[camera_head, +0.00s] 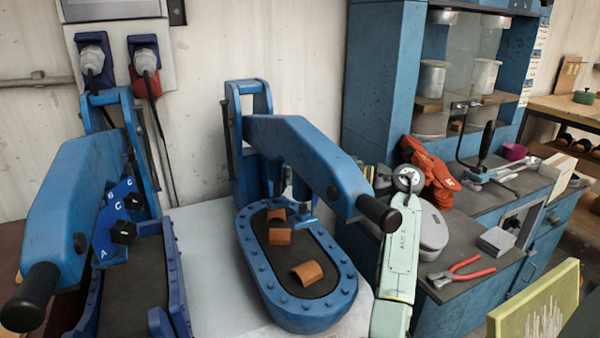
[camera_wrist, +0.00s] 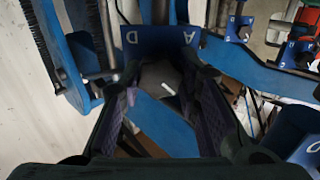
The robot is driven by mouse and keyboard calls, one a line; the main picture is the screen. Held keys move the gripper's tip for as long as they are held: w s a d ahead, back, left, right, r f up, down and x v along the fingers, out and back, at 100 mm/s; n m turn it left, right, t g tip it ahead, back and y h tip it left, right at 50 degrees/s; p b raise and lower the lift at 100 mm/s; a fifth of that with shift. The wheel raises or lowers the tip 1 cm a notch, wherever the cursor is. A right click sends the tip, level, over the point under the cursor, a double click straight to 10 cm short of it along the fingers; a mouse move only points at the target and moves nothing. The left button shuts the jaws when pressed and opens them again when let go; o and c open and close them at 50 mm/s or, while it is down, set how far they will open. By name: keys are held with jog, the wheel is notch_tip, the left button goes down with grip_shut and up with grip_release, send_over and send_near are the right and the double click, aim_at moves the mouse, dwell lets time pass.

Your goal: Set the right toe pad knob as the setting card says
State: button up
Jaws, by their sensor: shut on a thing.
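My gripper (camera_wrist: 161,84) is shut on a dark grey knob (camera_wrist: 158,72) in the wrist view, one finger on each side of it. A short white mark shows on the knob's face. Beside the knob is a blue plate (camera_wrist: 160,40) lettered D and A; the rest of its lettering is hidden. In the head view my gripper is hidden. The middle press (camera_head: 315,160) holds brown leather pieces (camera_head: 307,273) on its sole-shaped bed. The left press (camera_head: 85,195) carries a lettered plate with black knobs (camera_head: 123,232). I see no readable setting card.
The middle press's black-tipped lever (camera_head: 378,213) stands close to my arm. Another lettered plate (camera_wrist: 282,58) shows at the wrist view's upper right.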

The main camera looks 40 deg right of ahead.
jog(key=shift+n, duration=0.3)
jog(key=n+b, duration=0.1)
jog(key=n, duration=0.2)
jog(key=shift+s+f+n, duration=0.1)
jog(key=shift+n, duration=0.2)
jog(key=n+b, duration=0.2)
jog(key=n, duration=0.2)
jog(key=shift+a+f+n, duration=0.1)
jog(key=shift+n, duration=0.2)
jog(key=n+b, duration=0.2)
jog(key=n, duration=0.2)
jog(key=shift+f+b, duration=0.1)
jog(key=shift+b, duration=0.3)
jog(key=n+b, duration=0.2)
jog(key=n, duration=0.3)
jog(key=shift+a, duration=0.1)
jog(key=o, duration=1.2)
jog(key=shift+c, duration=0.2)
